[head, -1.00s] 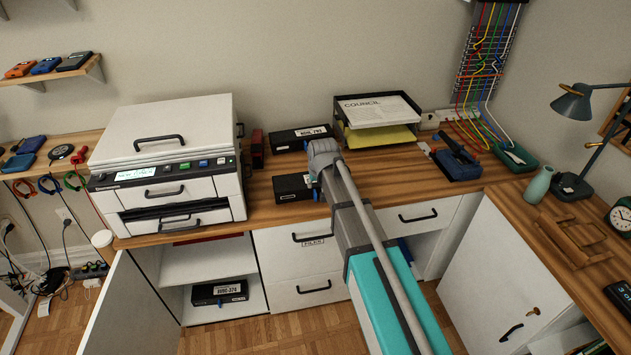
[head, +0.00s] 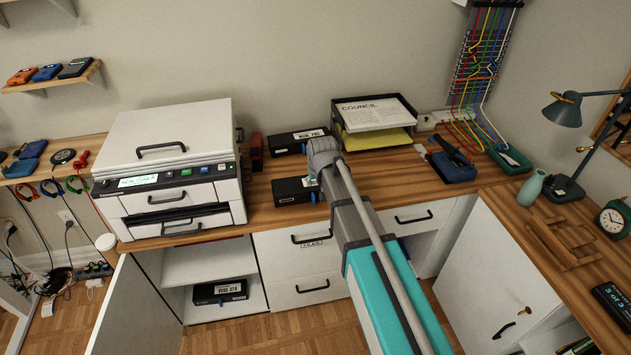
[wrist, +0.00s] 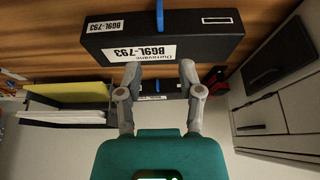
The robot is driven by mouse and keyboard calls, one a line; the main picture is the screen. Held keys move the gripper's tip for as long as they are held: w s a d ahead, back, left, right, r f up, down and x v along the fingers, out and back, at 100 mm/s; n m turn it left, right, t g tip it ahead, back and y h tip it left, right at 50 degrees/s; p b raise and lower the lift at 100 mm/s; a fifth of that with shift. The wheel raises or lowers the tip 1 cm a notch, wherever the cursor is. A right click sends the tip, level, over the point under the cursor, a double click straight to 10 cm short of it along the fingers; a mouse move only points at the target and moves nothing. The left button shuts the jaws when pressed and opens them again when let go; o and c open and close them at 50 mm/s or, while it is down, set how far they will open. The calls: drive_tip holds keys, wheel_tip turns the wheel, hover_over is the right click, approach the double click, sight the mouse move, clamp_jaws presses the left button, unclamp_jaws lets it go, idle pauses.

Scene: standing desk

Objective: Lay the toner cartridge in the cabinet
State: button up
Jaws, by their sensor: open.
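A black toner cartridge box (head: 293,190) lies on the wooden desk at its front edge, right of the printer. In the wrist view this near cartridge (wrist: 195,40) fills the top, with white BG9L-793 labels and a blue tab. A second black cartridge (head: 298,141) lies behind it; it shows partly between my fingers in the wrist view (wrist: 150,97). My gripper (wrist: 159,68) is open, its fingertips at the near cartridge's edge; I cannot tell whether they touch. In the head view my arm hides the near cartridge's right end. The open cabinet (head: 205,262) is under the printer.
A black box (head: 220,291) lies on the cabinet's lower level, below a shelf. The cabinet door (head: 135,315) stands open to the left. A white printer (head: 170,170) stands left of the cartridges, a paper tray (head: 375,120) to their right. A drawer unit is below.

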idle(0.4)
drive_tip(key=s+d+f+m+g+h, duration=0.1)
drive_tip(key=s+d+m+g, duration=0.2)
drive_tip(key=s+d, duration=1.8)
drive_tip(key=shift+s+d+f+g, duration=0.2)
drive_tip(key=shift+s+d+g, duration=0.05)
drive_tip(key=shift+g, duration=0.45)
wheel_tip(320, 180, up, 3)
drive_tip(key=p, duration=0.2)
drive_tip(key=shift+f+p, duration=0.15)
drive_tip(key=shift+p, duration=0.25)
drive_tip(key=shift+s, duration=0.1)
